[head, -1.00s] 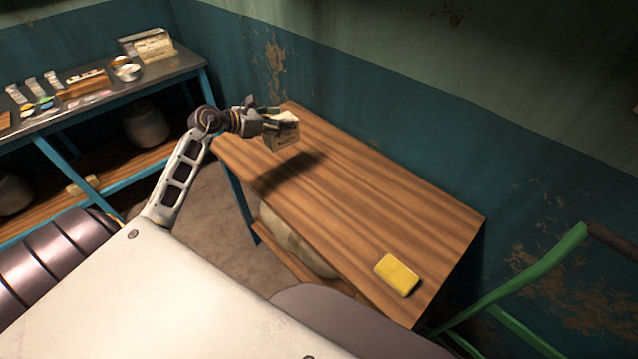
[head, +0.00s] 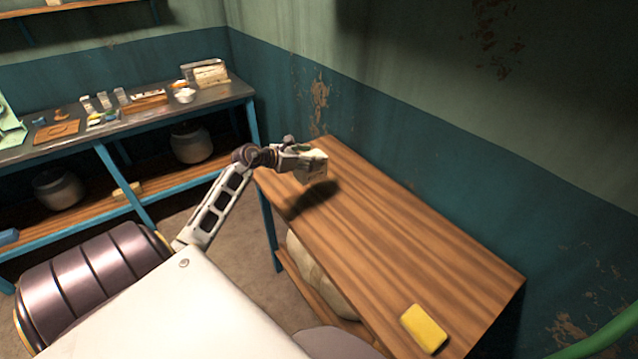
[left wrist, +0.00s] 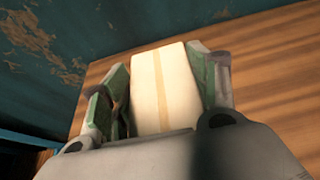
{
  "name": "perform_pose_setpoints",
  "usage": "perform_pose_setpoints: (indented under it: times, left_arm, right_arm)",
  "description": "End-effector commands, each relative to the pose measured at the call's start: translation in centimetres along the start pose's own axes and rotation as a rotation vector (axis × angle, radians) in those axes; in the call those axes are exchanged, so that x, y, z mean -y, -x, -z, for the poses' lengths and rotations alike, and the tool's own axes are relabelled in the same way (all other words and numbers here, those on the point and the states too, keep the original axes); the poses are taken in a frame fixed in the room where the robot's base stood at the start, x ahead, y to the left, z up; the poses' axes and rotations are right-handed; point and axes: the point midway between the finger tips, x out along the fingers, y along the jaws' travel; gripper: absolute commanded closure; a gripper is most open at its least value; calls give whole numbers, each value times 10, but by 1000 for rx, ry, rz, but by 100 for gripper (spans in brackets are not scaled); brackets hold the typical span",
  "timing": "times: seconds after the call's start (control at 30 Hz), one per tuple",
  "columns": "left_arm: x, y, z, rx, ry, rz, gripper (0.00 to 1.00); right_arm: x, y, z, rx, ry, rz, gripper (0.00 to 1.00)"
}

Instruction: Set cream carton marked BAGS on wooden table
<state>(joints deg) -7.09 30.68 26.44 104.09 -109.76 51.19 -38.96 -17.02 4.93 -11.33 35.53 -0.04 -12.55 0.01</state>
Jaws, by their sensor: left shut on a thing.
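The cream carton (head: 313,168) is held by my left gripper (head: 305,160) over the far left end of the wooden table (head: 400,243). In the left wrist view the carton (left wrist: 160,88) sits between the two green-padded fingers of the gripper (left wrist: 165,95), with a tan strip along its face. The wooden tabletop (left wrist: 275,75) shows behind it. A dark shadow lies on the table below and beside the carton, and the carton looks a little above the surface. I cannot read any marking on it. My right gripper is not in view.
A yellow sponge-like block (head: 424,328) lies at the table's near right end. The middle of the tabletop is clear. A pale sack-like thing (head: 318,275) is under the table. A dark workbench (head: 60,150) with several small items stands at the left.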

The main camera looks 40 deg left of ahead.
Motion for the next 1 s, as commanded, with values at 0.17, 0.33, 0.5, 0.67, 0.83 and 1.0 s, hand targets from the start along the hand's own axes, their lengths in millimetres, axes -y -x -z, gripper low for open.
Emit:
perform_pose_setpoints:
  times: [0.17,0.33,0.5,0.67,0.83,1.0]
  left_arm:
    - [0,-9,22,3,4,0,70]
    - [0,-14,32,3,1,-1,70]
    - [0,-14,32,3,-1,-1,70]
    - [0,-14,33,3,-1,-1,70]
    - [0,-18,43,2,4,0,70]
    - [0,-25,60,3,4,0,70]
  right_arm:
    - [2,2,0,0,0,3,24]
    - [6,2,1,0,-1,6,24]
    - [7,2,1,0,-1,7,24]
    - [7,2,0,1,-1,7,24]
    - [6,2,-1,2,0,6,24]
    - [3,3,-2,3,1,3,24]
